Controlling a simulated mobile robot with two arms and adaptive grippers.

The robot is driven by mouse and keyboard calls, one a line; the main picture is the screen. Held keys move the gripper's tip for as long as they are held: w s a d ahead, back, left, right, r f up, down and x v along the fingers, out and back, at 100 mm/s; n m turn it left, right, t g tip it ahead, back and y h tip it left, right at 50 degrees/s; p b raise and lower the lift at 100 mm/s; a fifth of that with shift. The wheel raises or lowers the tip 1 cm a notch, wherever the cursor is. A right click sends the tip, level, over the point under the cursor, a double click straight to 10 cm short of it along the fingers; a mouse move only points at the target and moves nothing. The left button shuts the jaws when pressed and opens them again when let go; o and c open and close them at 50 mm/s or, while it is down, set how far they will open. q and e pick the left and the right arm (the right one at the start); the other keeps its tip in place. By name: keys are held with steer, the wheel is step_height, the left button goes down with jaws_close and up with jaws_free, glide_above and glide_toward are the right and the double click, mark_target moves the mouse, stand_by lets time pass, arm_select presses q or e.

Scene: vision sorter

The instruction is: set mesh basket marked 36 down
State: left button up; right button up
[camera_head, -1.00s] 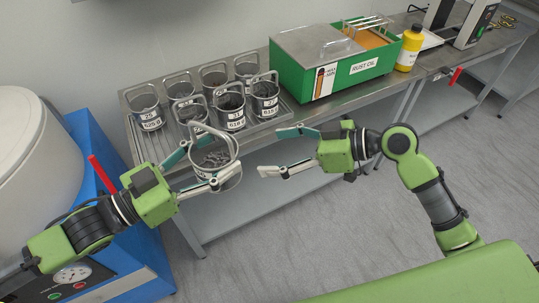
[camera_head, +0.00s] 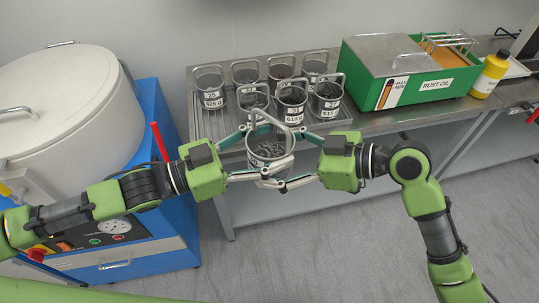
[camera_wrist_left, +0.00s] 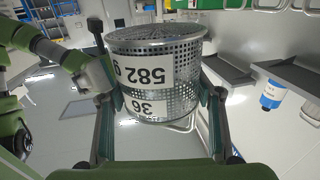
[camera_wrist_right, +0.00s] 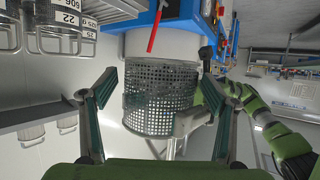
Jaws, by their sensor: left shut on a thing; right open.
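The mesh basket marked 36 (camera_head: 267,151) is held upright in the air in front of the bench, filled with small grey parts. Its label, reading 36 and 582 g, shows upside down in the left wrist view (camera_wrist_left: 148,84). My left gripper (camera_head: 258,156) is shut on the basket from the left, with fingers on both sides of it. My right gripper (camera_head: 291,160) is open, its fingertips close to the basket from the right. In the right wrist view the basket (camera_wrist_right: 160,98) sits between the spread fingers; contact with them is unclear.
A metal tray (camera_head: 206,128) on the bench holds several labelled mesh baskets, with some free room at its front left. A green rust-oil box (camera_head: 431,90) and a yellow bottle (camera_head: 489,76) stand to the right. A blue machine with a white drum (camera_head: 66,104) is at left.

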arm_select(q)
steer(key=shift+r, duration=0.15)
arm_select(e)
steer(key=shift+x, duration=0.9)
steer(key=c, duration=1.7)
arm_select(q)
steer(key=o, duration=1.7)
arm_select(e)
steer(key=shift+r, duration=0.15)
steer(key=shift+c, duration=0.2)
arm_select(q)
steer(key=shift+s+f, duration=0.1)
steer(key=shift+f, duration=0.1)
arm_select(e)
steer(key=shift+w, duration=0.1)
